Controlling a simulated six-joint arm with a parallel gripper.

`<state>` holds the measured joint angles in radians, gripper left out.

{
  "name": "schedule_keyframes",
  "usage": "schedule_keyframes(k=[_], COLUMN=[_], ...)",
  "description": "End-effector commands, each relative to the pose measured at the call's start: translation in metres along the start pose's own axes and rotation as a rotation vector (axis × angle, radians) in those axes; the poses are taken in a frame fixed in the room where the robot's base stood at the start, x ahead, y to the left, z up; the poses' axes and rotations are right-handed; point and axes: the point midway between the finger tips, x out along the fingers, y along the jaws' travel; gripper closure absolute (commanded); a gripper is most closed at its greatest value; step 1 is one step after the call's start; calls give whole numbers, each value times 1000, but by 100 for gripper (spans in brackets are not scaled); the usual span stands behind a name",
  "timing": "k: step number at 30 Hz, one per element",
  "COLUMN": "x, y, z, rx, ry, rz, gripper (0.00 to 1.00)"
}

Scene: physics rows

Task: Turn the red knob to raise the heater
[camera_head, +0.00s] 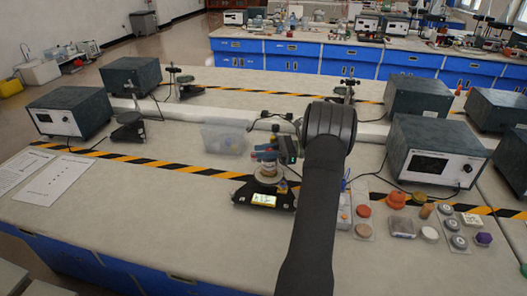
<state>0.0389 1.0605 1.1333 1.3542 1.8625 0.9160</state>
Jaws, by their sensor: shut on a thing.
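A small dark stand with a lit display (263,199) is on the bench near the middle. A small red part, which looks like the red knob (267,156), shows just above that piece. My gripper (270,153) reaches in from the right at this height and is shut on the red part. My dark arm comes up from the bottom of the view. The fingers are small and partly blurred, and which part is the heater cannot be told clearly.
A clear plastic bin (225,138) stands just behind the stand. Loose round pieces and knobs (397,200) lie to the right of my arm. A dark box with a screen (436,150) is at the right. Papers (55,186) lie at the left; the front-left bench is clear.

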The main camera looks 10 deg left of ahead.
Motion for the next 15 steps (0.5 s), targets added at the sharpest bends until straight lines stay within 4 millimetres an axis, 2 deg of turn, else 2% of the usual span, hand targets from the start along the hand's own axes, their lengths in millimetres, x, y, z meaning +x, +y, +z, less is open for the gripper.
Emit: schedule_keyframes(k=[8, 9, 11, 15], x=[-1, -1, -1, 0], y=[0, 0, 0, 0], z=[0, 0, 0, 0], rx=[0, 0, 0, 0], ry=[1, 1, 1, 1], rz=[2, 2, 2, 2], gripper=[96, 65, 54, 51])
